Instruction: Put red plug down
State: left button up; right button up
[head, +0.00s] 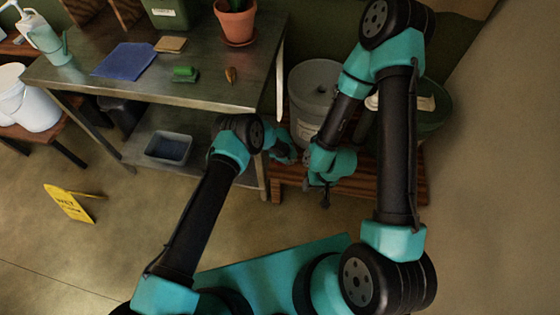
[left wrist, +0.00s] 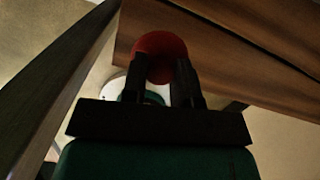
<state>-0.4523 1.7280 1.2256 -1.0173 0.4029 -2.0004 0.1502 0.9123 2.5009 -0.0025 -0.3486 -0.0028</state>
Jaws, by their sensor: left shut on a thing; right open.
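The red plug (left wrist: 160,52) shows in the left wrist view between the two dark fingers of my left gripper (left wrist: 163,75), which is shut on it. In the head view my left wrist is beside the low wooden bench, and the plug cannot be made out there. My right gripper (head: 322,190) is open and points down in front of the bench, with its fingertips small and dark.
A grey bucket (head: 313,82) and a dark green bucket (head: 437,112) stand on the wooden bench (head: 385,187), partly behind my right arm. A metal table (head: 205,88) at left holds a blue cloth (head: 124,61) and a plant pot (head: 236,24). A yellow sign (head: 68,203) stands on open floor.

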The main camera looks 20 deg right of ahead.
pick_arm(q)
jog(key=shift+w, duration=0.15)
jog(key=shift+w+f, duration=0.1)
jog(key=shift+f, duration=1.65)
jog(key=shift+f, duration=0.1)
jog(key=o, duration=0.9)
jog(key=r, duration=0.4)
jog(key=s+r, duration=0.1)
jog(key=r, duration=0.7)
jog(key=shift+s+a, duration=0.15)
jog(key=shift+s, duration=0.05)
